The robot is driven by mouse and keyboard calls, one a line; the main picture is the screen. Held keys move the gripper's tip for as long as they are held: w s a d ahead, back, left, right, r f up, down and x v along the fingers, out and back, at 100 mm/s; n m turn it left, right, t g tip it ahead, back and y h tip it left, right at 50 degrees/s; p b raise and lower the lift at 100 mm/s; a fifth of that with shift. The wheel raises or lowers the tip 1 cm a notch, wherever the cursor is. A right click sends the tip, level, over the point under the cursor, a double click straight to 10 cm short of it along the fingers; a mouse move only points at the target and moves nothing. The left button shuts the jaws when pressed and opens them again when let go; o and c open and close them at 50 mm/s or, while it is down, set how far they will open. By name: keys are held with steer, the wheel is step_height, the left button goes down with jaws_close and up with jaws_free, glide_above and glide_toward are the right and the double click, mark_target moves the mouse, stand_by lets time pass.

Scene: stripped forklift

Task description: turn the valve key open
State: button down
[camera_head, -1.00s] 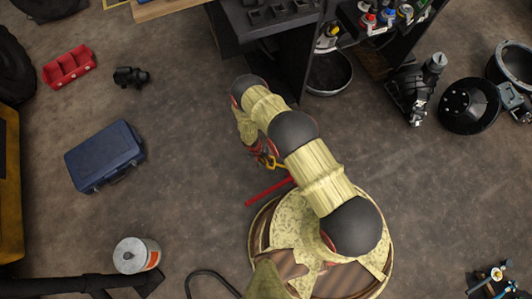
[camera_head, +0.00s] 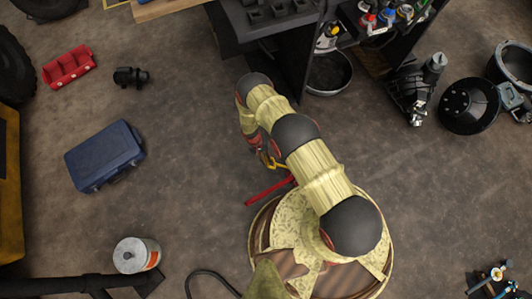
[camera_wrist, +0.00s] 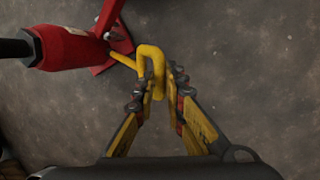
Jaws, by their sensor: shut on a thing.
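The valve key (camera_wrist: 150,53) is a yellow bent loop in the upper middle of the wrist view. A thin yellow rod joins it to a red body on its left. My gripper (camera_wrist: 158,88) is shut on the near part of the loop, with a finger on each side. In the head view the yellow key (camera_head: 279,166) shows only in part beside my gripper (camera_head: 264,158). My arm hides most of it from above.
The red body (camera_wrist: 70,48) has a black end and red legs. One red leg (camera_head: 267,190) lies low beside my base. A blue case (camera_head: 105,155), a metal can (camera_head: 137,255) and a red tray (camera_head: 69,67) stand left on open floor.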

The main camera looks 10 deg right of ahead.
steer(key=shift+w+a+f+n+g+h, duration=0.1)
steer(key=shift+w+n+g+h, duration=0.15)
steer(key=shift+n+g, duration=0.8)
steer(key=shift+w+f+n+g+h, duration=0.15)
steer(key=shift+n+g+h, duration=0.3)
steer(key=shift+n, duration=0.95)
steer(key=shift+w+a+f+n+g+h, duration=0.1)
steer(key=shift+w+n+g, duration=0.05)
steer(key=shift+n+g, duration=0.95)
steer(key=shift+n, duration=0.65)
steer(key=c, duration=1.9)
jaws_free()
steer(key=shift+o, duration=0.3)
steer(key=shift+r, duration=0.2)
step_height(320, 180, up, 10)
steer(key=shift+f, duration=0.2)
